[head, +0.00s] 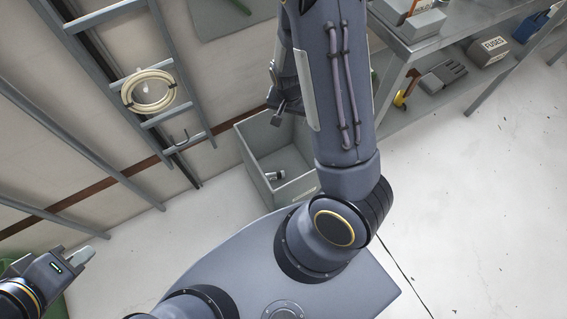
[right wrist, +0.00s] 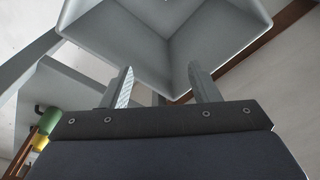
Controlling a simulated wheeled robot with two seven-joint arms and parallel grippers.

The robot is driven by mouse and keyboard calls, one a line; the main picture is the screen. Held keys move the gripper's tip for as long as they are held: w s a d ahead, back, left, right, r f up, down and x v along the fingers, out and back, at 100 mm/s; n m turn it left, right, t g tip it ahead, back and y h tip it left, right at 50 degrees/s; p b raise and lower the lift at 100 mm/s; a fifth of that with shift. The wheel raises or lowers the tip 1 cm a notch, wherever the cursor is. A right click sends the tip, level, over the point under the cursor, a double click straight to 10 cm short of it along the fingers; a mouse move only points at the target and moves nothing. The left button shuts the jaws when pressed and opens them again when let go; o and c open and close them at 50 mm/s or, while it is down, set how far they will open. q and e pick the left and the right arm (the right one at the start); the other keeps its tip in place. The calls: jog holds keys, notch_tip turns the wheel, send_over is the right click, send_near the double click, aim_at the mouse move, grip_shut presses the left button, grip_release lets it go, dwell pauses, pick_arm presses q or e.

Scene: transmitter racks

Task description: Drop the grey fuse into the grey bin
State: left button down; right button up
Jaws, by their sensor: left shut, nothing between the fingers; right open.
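The grey bin (head: 249,155) stands on the floor near the middle of the head view, partly hidden by my right arm. A small grey cylinder with dark parts, which looks like the grey fuse (head: 276,175), lies inside on its bottom. My right gripper (head: 284,108) is above the bin's far edge, partly hidden by its own arm. In the right wrist view its fingers (right wrist: 163,88) are apart with nothing between them, and an open grey container, likely the bin (right wrist: 140,35), fills the top. My left gripper (head: 80,257) is shut and empty at the lower left, far from the bin.
A wall ladder rack (head: 163,118) with a cable coil (head: 148,90) stands behind, left of the bin. A metal shelf at the upper right holds a box marked FUSES (head: 492,50) and other items. A green container (head: 57,305) shows at lower left. The right floor is clear.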

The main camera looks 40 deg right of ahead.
jog(key=r, duration=0.2)
jog(key=r+p, duration=0.1)
jog(key=r, duration=0.1)
jog(key=shift+s+a, duration=0.15)
jog(key=shift+s, duration=0.05)
jog(key=s+a+r+n+t+y, duration=0.25)
jog(key=s+a+r+n, duration=0.35)
jog(key=r, duration=0.5)
jog(key=s+a+r+n+t+y, duration=0.25)
jog(key=s+a+r, duration=0.25)
jog(key=s+r, duration=0.4)
notch_tip(320, 180, up, 26)
jog(key=p, duration=2.5)
jog(key=shift+w+r+p, duration=0.15)
jog(key=shift+w+p, duration=0.2)
jog(key=shift+w, duration=0.05)
